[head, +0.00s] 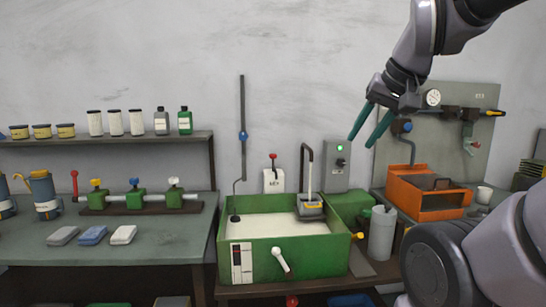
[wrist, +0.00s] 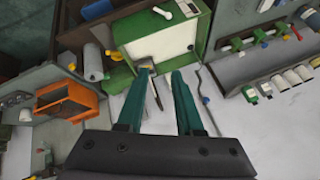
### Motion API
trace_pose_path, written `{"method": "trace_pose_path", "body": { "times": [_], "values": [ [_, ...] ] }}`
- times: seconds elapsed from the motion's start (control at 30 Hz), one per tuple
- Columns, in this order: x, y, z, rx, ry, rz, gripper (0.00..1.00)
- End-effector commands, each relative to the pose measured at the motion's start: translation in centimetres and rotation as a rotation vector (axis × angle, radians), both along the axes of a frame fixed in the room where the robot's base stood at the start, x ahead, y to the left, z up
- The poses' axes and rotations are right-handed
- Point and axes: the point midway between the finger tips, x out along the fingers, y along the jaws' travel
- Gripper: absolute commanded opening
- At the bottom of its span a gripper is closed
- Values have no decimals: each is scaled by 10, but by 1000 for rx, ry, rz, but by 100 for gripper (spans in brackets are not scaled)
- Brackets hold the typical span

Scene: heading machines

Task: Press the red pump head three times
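A small red head (head: 273,156) stands on a thin stem on top of a white labelled container (head: 273,180), behind the green tank (head: 262,261); it looks like the red pump head. I cannot make it out in the wrist view. My gripper (head: 359,142) hangs in the air to the right of the red head and higher, near the grey switch box. Its two teal fingers are apart with nothing between them. In the wrist view, my gripper (wrist: 160,73) is also open and empty, its tips in front of the green tank's near edge.
A bent dark pipe (head: 303,165) rises from the tank beside the red head. A dark vertical rod (head: 242,130) stands to its left. A grey switch box (head: 337,165) and an orange box (head: 428,195) lie to the right. Another red knob (head: 74,174) tops a lever at left.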

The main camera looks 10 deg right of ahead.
Motion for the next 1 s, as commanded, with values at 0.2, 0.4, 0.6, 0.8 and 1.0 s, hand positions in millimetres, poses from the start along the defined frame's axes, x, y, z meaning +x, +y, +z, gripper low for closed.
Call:
{"method": "trace_pose_path", "body": {
  "times": [0.2,0.4,0.6,0.8,1.0],
  "values": [
    [0,0,0,0,0,0,0],
    [0,0,0,0,0,0,0],
    [0,0,0,0,0,0,0],
    [0,0,0,0,0,0,0],
    [0,0,0,0,0,0,0]
  ]
}}
